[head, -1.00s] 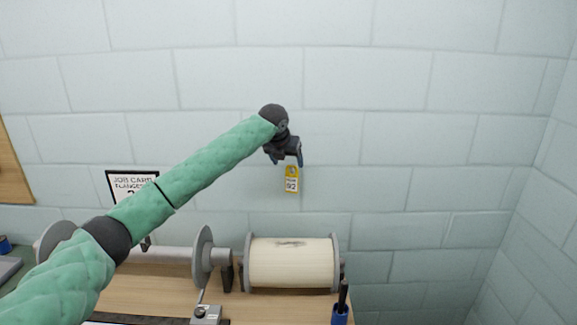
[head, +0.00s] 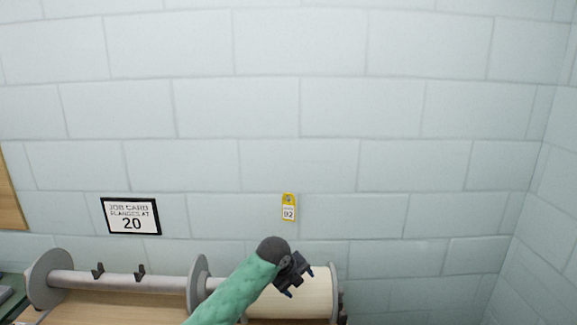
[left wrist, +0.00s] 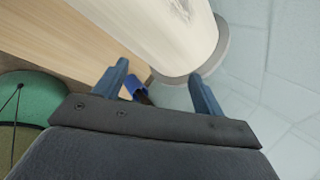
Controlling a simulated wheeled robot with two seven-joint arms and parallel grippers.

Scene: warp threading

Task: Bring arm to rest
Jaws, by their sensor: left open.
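My left arm, in a green sleeve, rises from the bottom of the head view. My left gripper (head: 302,283) is in front of the cream-wound roll (head: 318,290) and hides part of it. In the left wrist view the two fingers of the gripper (left wrist: 160,88) stand wide apart with nothing between them held. The cream roll (left wrist: 150,30) and its grey end flange (left wrist: 200,62) show beyond the fingers. I cannot tell how far the gripper is from the roll. My right gripper is not in view.
A bare grey beam with flanges (head: 75,281) lies at the left above the wooden bench (head: 120,308). A job card reading 20 (head: 131,216) and a yellow tag (head: 288,207) are on the wall. A blue cup (left wrist: 134,90) shows in the left wrist view.

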